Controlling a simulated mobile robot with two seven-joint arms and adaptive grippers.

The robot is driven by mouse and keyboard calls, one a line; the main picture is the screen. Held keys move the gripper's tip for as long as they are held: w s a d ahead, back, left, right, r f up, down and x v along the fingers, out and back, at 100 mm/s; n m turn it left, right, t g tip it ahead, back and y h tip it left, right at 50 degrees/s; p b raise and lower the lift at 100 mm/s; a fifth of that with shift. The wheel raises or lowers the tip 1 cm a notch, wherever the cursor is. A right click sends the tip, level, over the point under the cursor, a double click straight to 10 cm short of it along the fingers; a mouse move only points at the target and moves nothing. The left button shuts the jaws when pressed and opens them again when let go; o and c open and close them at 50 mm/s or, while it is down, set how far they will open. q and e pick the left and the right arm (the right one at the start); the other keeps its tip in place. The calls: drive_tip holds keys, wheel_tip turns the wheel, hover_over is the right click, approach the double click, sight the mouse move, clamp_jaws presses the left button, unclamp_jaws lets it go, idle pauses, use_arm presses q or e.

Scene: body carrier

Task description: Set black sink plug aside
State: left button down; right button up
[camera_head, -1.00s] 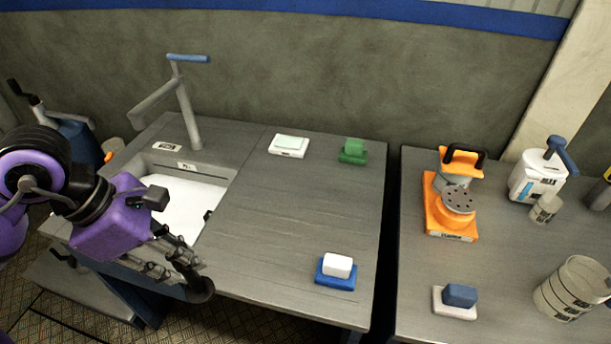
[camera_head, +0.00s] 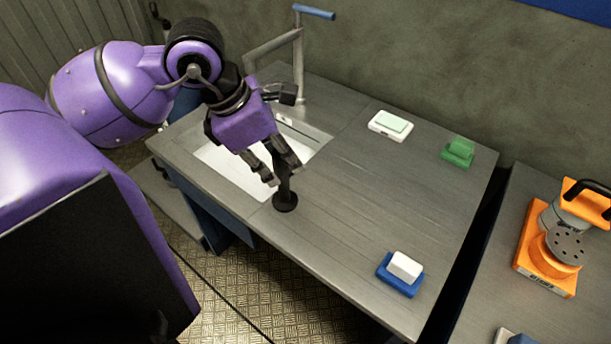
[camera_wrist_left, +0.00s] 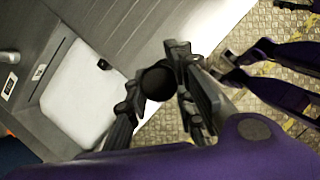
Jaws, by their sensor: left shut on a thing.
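The black sink plug (camera_head: 285,200) has a round, flat base and an upright stem. It stands roughly upright at the counter's front part, just right of the sink basin (camera_head: 228,170). My left gripper (camera_head: 284,172) is shut on its stem from above. I cannot tell whether the base touches the counter. In the left wrist view the plug (camera_wrist_left: 158,82) shows as a dark round shape between the fingers, with the white basin (camera_wrist_left: 85,95) to its left. My right gripper is not in view.
A blue dish with a white block (camera_head: 403,268) sits at the counter's front right. A white-and-green soap dish (camera_head: 390,125) and a green block (camera_head: 458,151) lie at the back. The faucet (camera_head: 299,60) rises behind the sink. The counter's middle is clear.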

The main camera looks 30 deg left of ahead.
use_arm(q)
drive_tip(key=w+d+f, duration=0.1)
drive_tip(key=w+f, duration=0.4)
drive_tip(key=f, duration=0.4)
drive_tip(key=shift+w, duration=0.15)
drive_tip(key=shift+f, duration=0.2)
drive_tip(key=c, duration=1.5)
unclamp_jaws()
drive_tip(key=v, duration=1.2)
drive_tip(key=shift+d+r, duration=0.1)
